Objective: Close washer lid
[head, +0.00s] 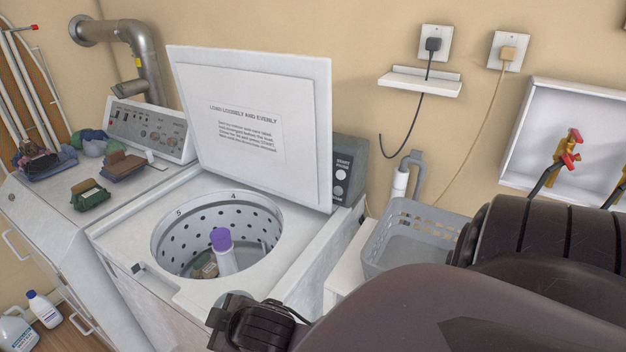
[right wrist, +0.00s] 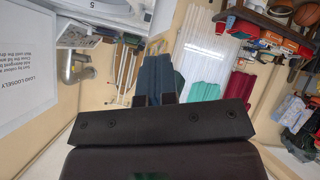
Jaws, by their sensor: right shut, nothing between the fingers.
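The washer (head: 112,240) is a white top-loader with its lid (head: 250,80) standing open, tilted up against the back and carrying printed loading text. The round perforated drum (head: 170,243) is uncovered, and a purple-capped white agitator (head: 226,255) stands in it. In the right wrist view the lid (right wrist: 25,65) is at the left edge and the drum opening (right wrist: 95,5) at the top. My right gripper (right wrist: 155,92) is shut and empty, apart from the lid. In the head view my right arm fills the lower right; its fingertips are not clear there. My left gripper is not in view.
A dryer with a control panel (head: 150,130) stands left of the washer, with folded cloths (head: 90,194) on top. A grey basket (head: 405,235) is right of the washer. A small wall shelf (head: 420,82) and cords are behind. The wrist view shows hanging clothes (right wrist: 204,82).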

